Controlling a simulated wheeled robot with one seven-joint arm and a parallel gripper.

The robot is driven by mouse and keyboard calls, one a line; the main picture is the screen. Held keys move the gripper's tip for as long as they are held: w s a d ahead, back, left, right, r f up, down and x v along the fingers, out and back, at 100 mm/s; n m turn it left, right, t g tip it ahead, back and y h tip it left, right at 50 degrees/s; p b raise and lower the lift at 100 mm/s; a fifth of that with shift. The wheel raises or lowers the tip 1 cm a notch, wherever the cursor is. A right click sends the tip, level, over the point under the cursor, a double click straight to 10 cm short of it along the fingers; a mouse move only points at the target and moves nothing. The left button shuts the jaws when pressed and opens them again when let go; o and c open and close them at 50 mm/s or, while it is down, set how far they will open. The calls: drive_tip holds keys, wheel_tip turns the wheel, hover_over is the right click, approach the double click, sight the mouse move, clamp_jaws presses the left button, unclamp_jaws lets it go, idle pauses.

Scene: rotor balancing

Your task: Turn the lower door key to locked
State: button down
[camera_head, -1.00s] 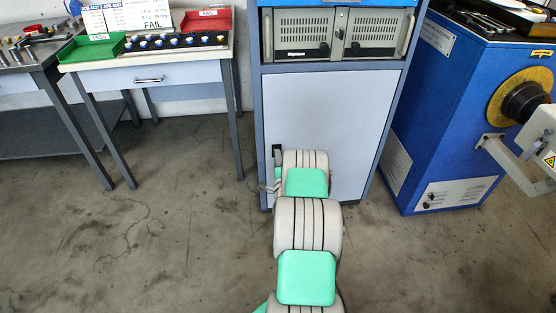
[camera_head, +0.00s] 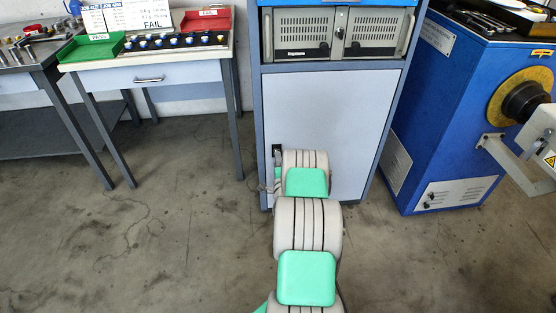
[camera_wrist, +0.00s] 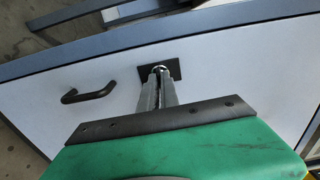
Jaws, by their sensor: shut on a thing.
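The lower cabinet door (camera_head: 330,120) is a pale grey panel in a blue-grey frame, and it is closed. In the wrist view the door (camera_wrist: 215,45) carries a dark square lock plate (camera_wrist: 174,68). The key at the plate is mostly hidden between the fingertips; only a small bright metal bit shows. My gripper (camera_wrist: 159,72) is shut on the key, its two grey fingers pointing at the plate. In the head view my own arm covers the gripper and most of the lock; a dark piece of the plate (camera_head: 277,151) shows. I cannot tell the key's angle.
A black door handle (camera_wrist: 88,92) stands out left of the lock in the wrist view. Rack units (camera_head: 310,35) sit above the door. A blue machine (camera_head: 450,110) stands right, a table with trays (camera_head: 150,78) left. Floor between is clear.

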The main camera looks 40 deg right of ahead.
drive_tip(key=shift+f+n+b, duration=0.1)
drive_tip(key=shift+n+b, duration=6.65)
drive_tip(key=shift+n, duration=2.05)
drive_tip(key=c, duration=1.6)
unclamp_jaws()
drive_tip(key=p+v, duration=0.1)
drive_tip(key=v, duration=0.6)
drive_tip(key=shift+s+a, duration=0.3)
